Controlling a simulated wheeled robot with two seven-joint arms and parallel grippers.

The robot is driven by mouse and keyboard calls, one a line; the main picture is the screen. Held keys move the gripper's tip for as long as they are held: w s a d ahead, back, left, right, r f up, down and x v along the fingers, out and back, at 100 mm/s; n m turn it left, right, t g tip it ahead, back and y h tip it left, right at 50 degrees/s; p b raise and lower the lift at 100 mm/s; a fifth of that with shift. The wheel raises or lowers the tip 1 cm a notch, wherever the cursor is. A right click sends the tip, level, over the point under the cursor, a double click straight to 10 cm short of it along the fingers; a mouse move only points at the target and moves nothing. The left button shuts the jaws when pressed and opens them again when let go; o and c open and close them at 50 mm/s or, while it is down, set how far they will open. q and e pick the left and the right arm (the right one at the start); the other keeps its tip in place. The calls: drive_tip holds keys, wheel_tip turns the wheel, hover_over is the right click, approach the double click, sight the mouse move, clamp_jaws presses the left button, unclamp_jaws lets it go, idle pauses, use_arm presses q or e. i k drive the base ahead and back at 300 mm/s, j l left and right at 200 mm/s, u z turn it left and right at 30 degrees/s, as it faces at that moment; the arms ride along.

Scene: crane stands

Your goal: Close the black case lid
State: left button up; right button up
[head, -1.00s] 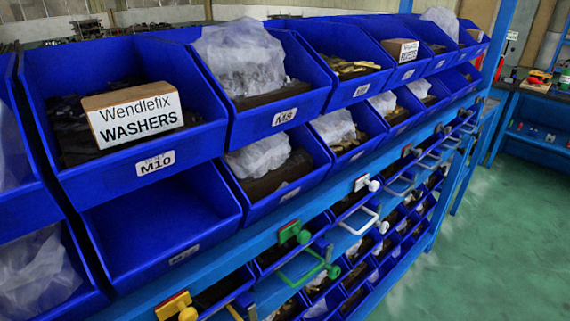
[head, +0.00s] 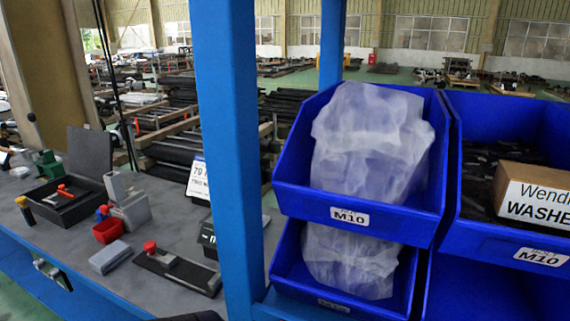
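The black case (head: 68,205) lies on the grey bench at the left of the head view. Its lid (head: 90,152) stands up, open, at the back of the case. A red-handled tool (head: 65,191) lies in the case, and a yellow and black handle (head: 24,208) is at its front left corner. Neither of my grippers can be made out in the view.
A grey block-shaped device (head: 128,205), a red bin (head: 107,230), a grey box (head: 110,257) and a black plate with a red knob (head: 178,268) share the bench (head: 160,228). A blue post (head: 228,140) separates them from blue bins (head: 360,215) on the right.

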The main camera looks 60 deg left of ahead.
sight(90, 153)
drive_tip(key=u, duration=3.35)
drive_tip(key=i+j+z, duration=0.1)
drive_tip(key=i+j, duration=0.25)
drive_tip(key=i, duration=0.1)
